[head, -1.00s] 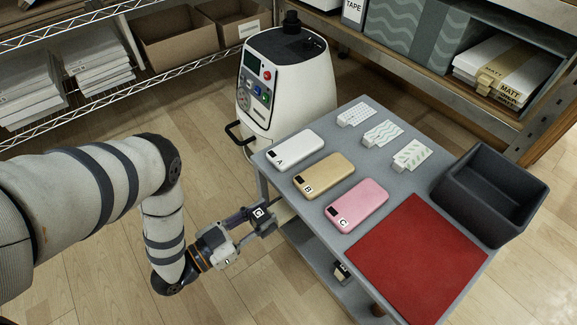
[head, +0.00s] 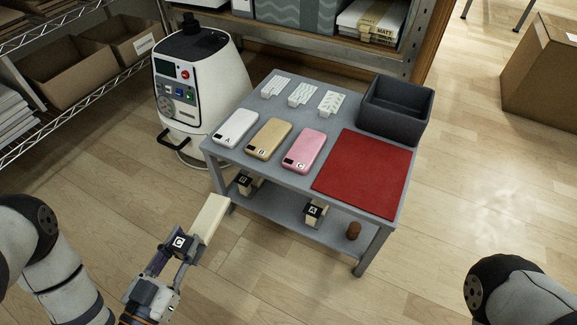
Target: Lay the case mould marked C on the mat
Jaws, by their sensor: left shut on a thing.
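The case mould marked C (head: 209,217), a long cream piece with a black C tag, is in my left gripper (head: 180,251). That gripper is shut on its tagged end. The cream end points up and right, off the cart's near left corner and clear of the cart top. The red mat (head: 369,172) lies flat and bare on the right part of the grey cart top. My right gripper is out of view; only part of my right arm shows at the lower right.
White phone A (head: 236,128), gold phone B (head: 269,138) and pink phone C (head: 304,150) lie left of the mat. Patterned white pieces (head: 302,94) and a dark bin (head: 396,109) are behind. Moulds B (head: 245,182) and A (head: 314,211) and a brown cylinder (head: 353,231) are on the lower shelf.

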